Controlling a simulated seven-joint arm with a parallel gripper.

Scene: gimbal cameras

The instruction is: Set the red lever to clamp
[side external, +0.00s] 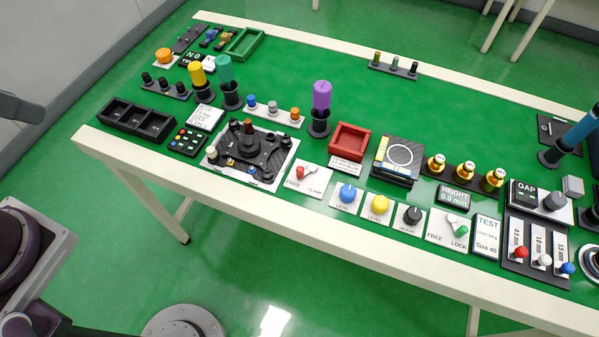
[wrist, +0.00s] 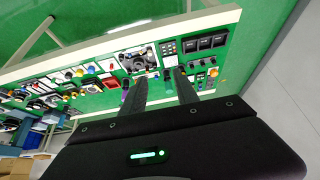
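The red lever (side external: 300,172) sits on a small white plate near the table's front edge, with its red knob toward the left, on the FREE side. The CLAMP label is at the plate's right. In the wrist view a small red spot that looks like this lever (wrist: 112,66) lies left of the black stage device. My gripper (wrist: 160,78) is open and empty, its two dark fingers spread apart and seen well short of the table items. Its fingers do not show in the side external view.
The black stage device (side external: 247,150) stands just left of the lever plate. A red tray (side external: 349,140) is behind it, and blue (side external: 347,193) and yellow (side external: 379,205) knobs are to its right. Another lever plate with a green handle (side external: 460,229) is farther right.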

